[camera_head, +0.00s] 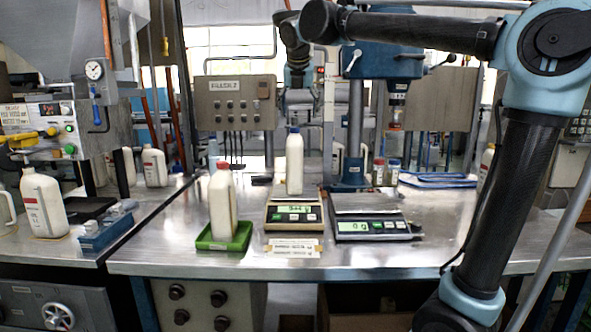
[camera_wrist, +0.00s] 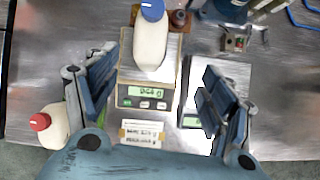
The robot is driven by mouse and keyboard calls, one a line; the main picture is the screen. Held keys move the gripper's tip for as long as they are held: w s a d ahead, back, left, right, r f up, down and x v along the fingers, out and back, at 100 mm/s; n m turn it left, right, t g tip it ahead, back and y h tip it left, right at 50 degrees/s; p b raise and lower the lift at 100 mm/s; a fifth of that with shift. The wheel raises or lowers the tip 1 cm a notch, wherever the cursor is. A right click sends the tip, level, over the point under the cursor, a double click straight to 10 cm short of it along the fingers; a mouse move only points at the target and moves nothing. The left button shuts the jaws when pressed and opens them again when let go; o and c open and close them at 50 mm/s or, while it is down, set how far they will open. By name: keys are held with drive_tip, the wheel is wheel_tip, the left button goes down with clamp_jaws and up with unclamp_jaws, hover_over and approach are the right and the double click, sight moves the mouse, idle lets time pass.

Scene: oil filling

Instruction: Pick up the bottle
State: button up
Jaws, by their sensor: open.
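A white bottle with a blue cap (camera_head: 294,165) stands upright on the left scale (camera_head: 293,214) in the head view. It also shows at the top centre of the wrist view (camera_wrist: 151,42). A second white bottle with a red cap (camera_head: 222,207) stands in a green tray (camera_head: 222,243) to its left. In the wrist view this one shows at the lower left, outside my left finger. My gripper (camera_wrist: 155,82) is open and empty, its fingers spread on both sides of the left scale in the picture. The blue-capped bottle appears ahead of the fingers, not between them.
A second scale (camera_head: 372,227) stands empty on the right. A label card (camera_head: 293,248) lies before the left scale. A blue drill press (camera_head: 352,130) and small jars (camera_head: 386,172) stand behind. More white bottles (camera_head: 43,203) are on the left bench.

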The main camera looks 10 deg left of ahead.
sight(294, 138)
drive_tip(key=shift+n, duration=0.6)
drive_tip(key=x, duration=0.3)
drive_tip(key=a+x, duration=0.1)
drive_tip(key=x, duration=0.3)
drive_tip(key=a+x, duration=0.1)
drive_tip(key=x, duration=0.2)
drive_tip(key=shift+w+a, duration=0.15)
drive_tip(key=shift+w, duration=0.25)
drive_tip(key=shift+x, duration=3.1)
drive_tip(key=shift+s+f, duration=0.1)
drive_tip(key=shift+s, duration=0.05)
